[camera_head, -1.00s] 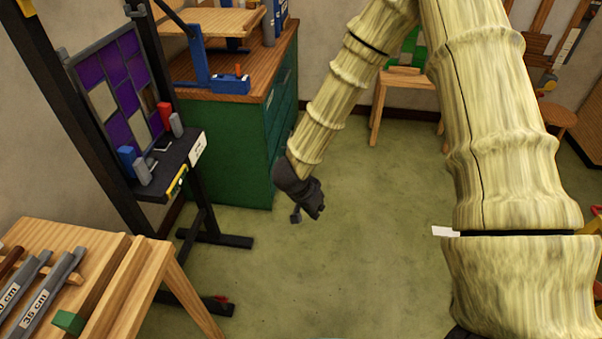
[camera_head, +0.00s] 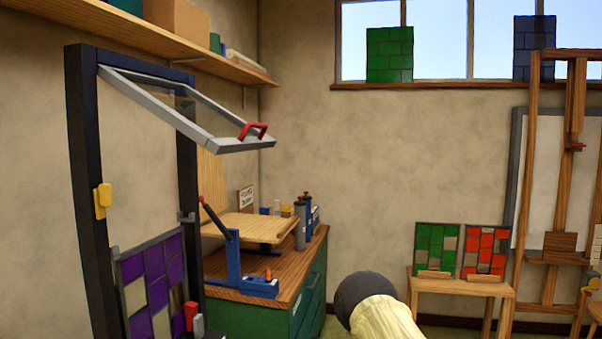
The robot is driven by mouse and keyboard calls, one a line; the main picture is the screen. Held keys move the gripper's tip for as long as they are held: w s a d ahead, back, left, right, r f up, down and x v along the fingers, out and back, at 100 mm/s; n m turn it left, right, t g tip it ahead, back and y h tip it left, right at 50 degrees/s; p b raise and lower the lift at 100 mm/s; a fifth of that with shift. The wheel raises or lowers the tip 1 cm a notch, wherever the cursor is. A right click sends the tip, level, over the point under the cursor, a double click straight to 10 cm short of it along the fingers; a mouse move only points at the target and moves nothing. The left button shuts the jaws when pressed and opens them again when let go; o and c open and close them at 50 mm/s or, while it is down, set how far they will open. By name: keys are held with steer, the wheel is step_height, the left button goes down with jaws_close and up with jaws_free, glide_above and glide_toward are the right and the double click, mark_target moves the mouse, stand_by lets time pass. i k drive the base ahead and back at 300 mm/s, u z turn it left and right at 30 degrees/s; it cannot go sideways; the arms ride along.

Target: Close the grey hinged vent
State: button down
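The grey hinged vent (camera_head: 168,108) is a grey-framed pane at the top of a dark upright frame (camera_head: 84,190). It stands open, tilted out from the frame toward the right, with its free edge lower than its hinged edge. A red handle (camera_head: 254,130) sits on that free edge. A purple and grey leaded panel (camera_head: 155,285) stands lower in the same frame. Part of my arm shows at the bottom centre, well below and to the right of the vent. My gripper is not in view.
A wooden shelf (camera_head: 190,58) with boxes runs along the left wall above the vent. A green cabinet (camera_head: 312,290) with a blue tool (camera_head: 258,286) stands behind the frame. A small table (camera_head: 462,288) with green and red panels and an easel (camera_head: 525,200) stand at the right.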

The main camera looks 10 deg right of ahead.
mark_target(123, 81)
steer(key=z, duration=0.45)
steer(key=k, duration=0.55)
steer(key=z, duration=0.85)
steer(key=i, duration=0.85)
steer(key=u, duration=0.45)
steer(key=i, duration=0.75)
steer(key=u, duration=0.6)
